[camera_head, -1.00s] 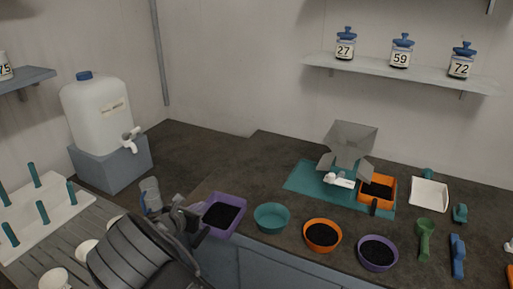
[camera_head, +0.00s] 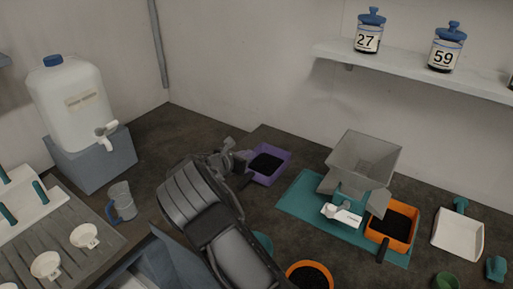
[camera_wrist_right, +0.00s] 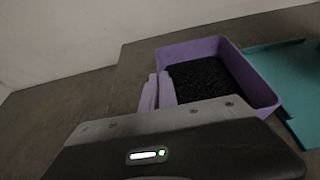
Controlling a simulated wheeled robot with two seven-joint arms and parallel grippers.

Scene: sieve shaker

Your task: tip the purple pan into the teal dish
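The purple pan (camera_head: 284,172) holds dark granules. It looks roughly level, left of the teal mat's back corner in the head view. My right gripper (camera_head: 242,162) is at the pan's left side and appears shut on its handle; my wrist hides part of the grip. The right wrist view shows the pan (camera_wrist_right: 262,88) beyond the gripper body, with pale purple upright pieces at its near side. The teal dish (camera_head: 263,242) is mostly hidden behind my right arm, with only a sliver showing. My left gripper is out of view.
The teal mat (camera_head: 298,204) carries a grey hopper (camera_head: 365,155) and an orange pan (camera_head: 408,222) of granules. An orange bowl (camera_head: 310,266) sits at the front. Bare counter lies behind the pan.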

